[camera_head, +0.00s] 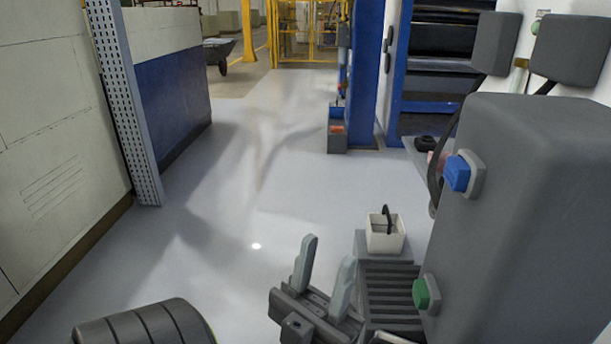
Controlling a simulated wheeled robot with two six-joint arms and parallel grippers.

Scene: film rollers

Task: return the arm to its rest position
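My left gripper (326,267) shows at the bottom middle of the head view. Its two pale grey fingers point up and stand apart, with nothing between them. It is in front of and a little left of a dark ribbed stand (391,293). A dark rounded, ribbed part at the bottom left appears to be part of my own arm. My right gripper does not show.
A large grey machine housing (530,220) with a blue button (458,174) and a green button (421,294) stands close at the right. A white box (385,235) sits on the stand. A wall panel (60,130) lines the left. The floor (290,190) between is clear.

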